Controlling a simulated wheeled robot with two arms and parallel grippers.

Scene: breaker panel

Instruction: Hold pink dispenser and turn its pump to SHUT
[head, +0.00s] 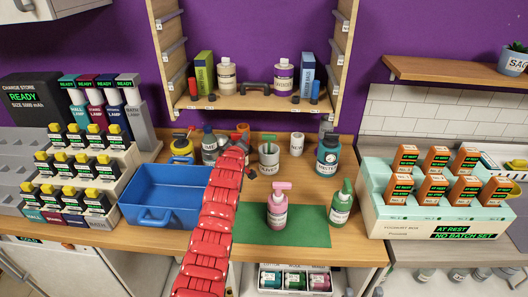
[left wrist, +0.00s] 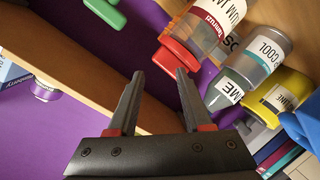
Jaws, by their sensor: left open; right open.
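The pink dispenser (head: 277,212) stands upright on a green mat (head: 300,226) in the head view. Its pink pump (head: 282,187) sits on top, with the nozzle pointing left. I cannot read any SHUT marking on it. My left gripper (left wrist: 160,73) is open and empty in the left wrist view, with bottles and jars beyond its fingers. In the head view the red left arm ends near the jars behind the mat, and its fingers are mostly hidden.
A green dispenser (head: 341,206) stands right of the pink one. A blue tray (head: 157,212) is left of my arm. Several jars, including a teal-topped one (head: 327,160), stand behind. A mint box (head: 425,222) with orange-brown blocks is at right. The mat's front is clear.

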